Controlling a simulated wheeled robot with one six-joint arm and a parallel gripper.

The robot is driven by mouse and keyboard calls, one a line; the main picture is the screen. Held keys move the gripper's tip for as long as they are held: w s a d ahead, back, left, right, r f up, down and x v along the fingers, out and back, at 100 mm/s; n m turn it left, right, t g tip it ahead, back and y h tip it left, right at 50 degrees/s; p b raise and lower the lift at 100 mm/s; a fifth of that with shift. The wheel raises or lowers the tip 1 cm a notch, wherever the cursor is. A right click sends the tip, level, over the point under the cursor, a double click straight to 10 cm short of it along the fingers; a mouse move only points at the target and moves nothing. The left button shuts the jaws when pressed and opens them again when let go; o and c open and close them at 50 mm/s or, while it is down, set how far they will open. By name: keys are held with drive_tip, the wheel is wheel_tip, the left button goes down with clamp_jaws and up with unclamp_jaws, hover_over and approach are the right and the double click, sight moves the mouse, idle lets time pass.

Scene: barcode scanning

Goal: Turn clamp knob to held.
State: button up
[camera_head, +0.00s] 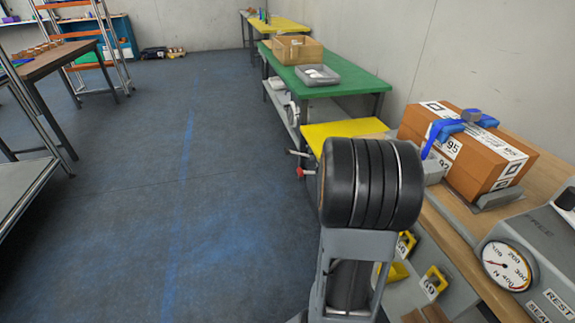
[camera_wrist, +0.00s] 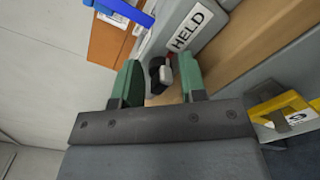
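In the wrist view, my gripper (camera_wrist: 160,78) has two green fingers standing apart. A small dark knob (camera_wrist: 155,75) with a light grey part and a bit of red shows between them. Gaps seem to remain on both sides; I cannot tell whether either finger touches it. A white HELD label (camera_wrist: 189,31) is on the grey fixture (camera_wrist: 209,42) just beyond the knob. In the head view, an orange-brown box (camera_head: 466,160) sits on the bench under a blue clamp (camera_head: 456,128). My arm hides the gripper and the knob there.
A grey device with a dial gauge (camera_head: 506,265) stands right of the box on the wooden bench (camera_head: 553,165). Yellow-framed number tags (camera_head: 434,283) hang below the bench edge. A green table (camera_head: 330,80) stands farther back along the wall.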

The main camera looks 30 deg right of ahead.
drive_tip(key=w+a+n+p, duration=0.5)
drive_tip(key=a+n+p, duration=0.5)
drive_tip(key=a+p, duration=0.15)
drive_tip(key=s+a+r+m+t+y+p, duration=0.1)
drive_tip(key=a+r+m+t+y+p, duration=0.1)
drive_tip(key=a+m+y, duration=0.4)
drive_tip(key=s+a+r+m+t+y+p, duration=0.1)
drive_tip(key=a+r+m+t+y, duration=0.2)
drive_tip(key=a, duration=1.1)
drive_tip(key=r+m+y, duration=0.2)
drive_tip(key=m+y, duration=0.1)
drive_tip(key=y, duration=0.2)
drive_tip(key=shift+s+a+p, duration=0.2)
drive_tip(key=shift+s+p, duration=0.05)
drive_tip(key=shift+p, duration=0.15)
drive_tip(key=a+r+m+t+y+p, duration=0.1)
drive_tip(key=a+r+t+p, duration=0.1)
drive_tip(key=r, duration=0.4)
drive_tip(key=w+a+r+m+t+y+p, duration=0.1)
drive_tip(key=a+r+t+y+p, duration=0.1)
drive_tip(key=a+r+p, duration=0.2)
wheel_tip(320, 180, up, 2)
drive_tip(key=shift+a+p, duration=0.2)
drive_tip(key=shift+p, duration=0.7)
